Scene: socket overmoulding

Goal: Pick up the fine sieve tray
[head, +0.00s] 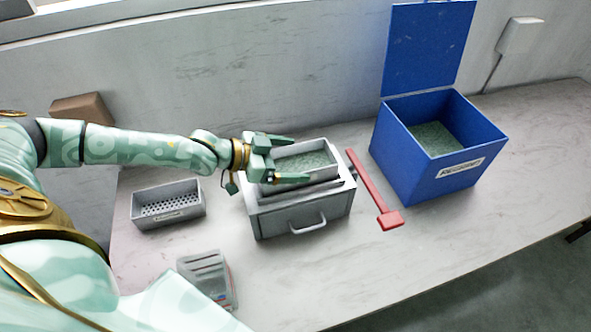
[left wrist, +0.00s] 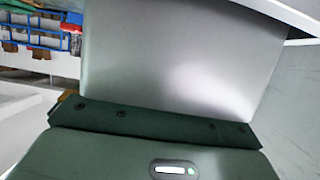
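A small grey tray with a perforated floor and an unreadable front label (head: 168,212) sits on the table, left of a grey box-shaped unit with a front handle (head: 300,215). A second grey tray holding green granules (head: 308,161) sits on top of that unit. I cannot tell from the labels which one is the fine sieve tray. My left gripper (head: 291,159) is at the granule tray, one finger behind it and one along its front. The fingers are apart, with a gap at the back finger. In the left wrist view a plain grey surface (left wrist: 180,65) fills the space before the gripper. My right gripper is not visible.
A blue open-lidded bin with green granules (head: 415,165) stands at the right. A red flat-headed tool (head: 372,190) lies between it and the unit. A slotted grey holder (head: 207,277) is at the front left. The table's right front is clear.

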